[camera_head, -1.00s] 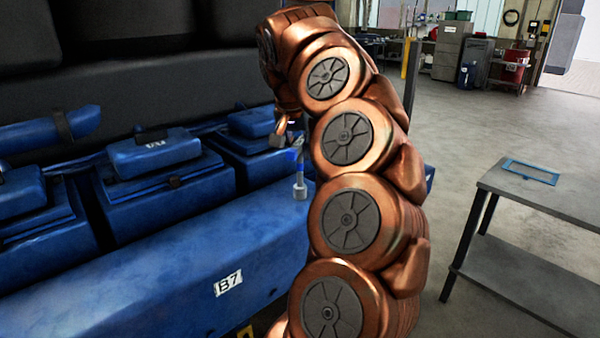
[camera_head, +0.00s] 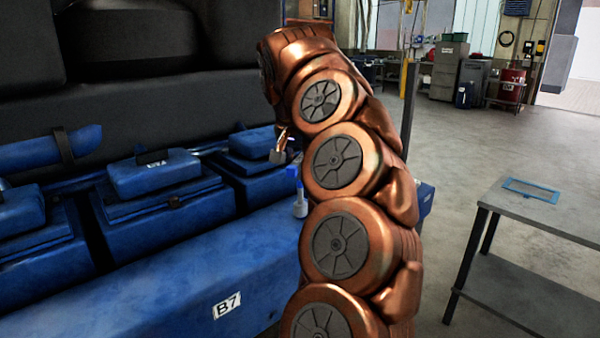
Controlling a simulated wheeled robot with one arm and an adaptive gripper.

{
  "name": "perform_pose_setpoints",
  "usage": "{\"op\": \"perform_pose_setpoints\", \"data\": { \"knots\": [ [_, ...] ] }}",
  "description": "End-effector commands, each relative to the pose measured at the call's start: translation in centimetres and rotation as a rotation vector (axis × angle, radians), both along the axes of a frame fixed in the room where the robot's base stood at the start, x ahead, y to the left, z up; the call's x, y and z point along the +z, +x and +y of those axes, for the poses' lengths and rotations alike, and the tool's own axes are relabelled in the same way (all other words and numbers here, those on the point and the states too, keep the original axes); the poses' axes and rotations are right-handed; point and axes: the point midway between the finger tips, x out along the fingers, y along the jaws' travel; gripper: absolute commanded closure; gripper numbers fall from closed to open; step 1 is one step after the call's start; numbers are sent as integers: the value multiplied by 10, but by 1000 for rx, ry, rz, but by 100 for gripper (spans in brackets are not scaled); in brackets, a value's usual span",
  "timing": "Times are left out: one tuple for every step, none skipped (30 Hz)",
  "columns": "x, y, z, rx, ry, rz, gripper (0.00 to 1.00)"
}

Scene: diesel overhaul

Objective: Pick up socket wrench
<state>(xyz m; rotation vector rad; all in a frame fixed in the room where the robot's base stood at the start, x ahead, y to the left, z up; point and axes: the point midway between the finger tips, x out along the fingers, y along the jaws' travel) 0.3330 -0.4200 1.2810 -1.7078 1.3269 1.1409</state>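A small tool with a blue upper part and a silver-grey socket-like end (camera_head: 300,208), likely the socket wrench, shows against the blue engine housing in the camera_head view. It looks roughly upright, and my copper arm partly hides it on the right. My gripper (camera_head: 277,156) is just above and left of it, with grey fingertips pointing down. The fingers are small and partly hidden by my arm. I cannot tell whether they are open or shut, or whether they touch the tool.
The blue engine housing (camera_head: 160,290) with a B7 label and several box-shaped covers (camera_head: 155,175) fills the left. A grey table (camera_head: 560,220) with a blue frame (camera_head: 530,190) on it stands at the right. Open floor (camera_head: 450,150) lies behind; cabinets and benches stand at the back.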

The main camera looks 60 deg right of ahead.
Motion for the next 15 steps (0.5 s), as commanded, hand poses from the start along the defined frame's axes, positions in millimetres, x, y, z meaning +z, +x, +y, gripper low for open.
{"op": "perform_pose_setpoints", "data": {
  "knots": [
    [2, 1, 0, -1, -2, -2, 100],
    [4, 1, 0, -1, -3, -2, 100],
    [6, 2, 0, 1, -3, -1, 100],
    [8, 2, 1, 2, -4, -1, 100],
    [10, 2, 0, 1, -4, -1, 100],
    [12, 1, 0, 0, -3, 0, 100],
    [13, 1, 0, 0, -3, 0, 100],
    [15, 1, 0, -1, -2, 0, 100],
    [17, 1, 0, -1, -1, 0, 100],
    [18, 1, 0, -1, -1, 0, 100],
    [19, 0, 0, -1, 0, 0, 100],
    [21, 1, 1, 1, 0, 0, 100],
    [22, 1, 1, 1, 0, 0, 100],
    [23, 1, 1, 1, -1, -1, 100],
    [25, 1, 1, 1, -2, -1, 100]
  ]
}}
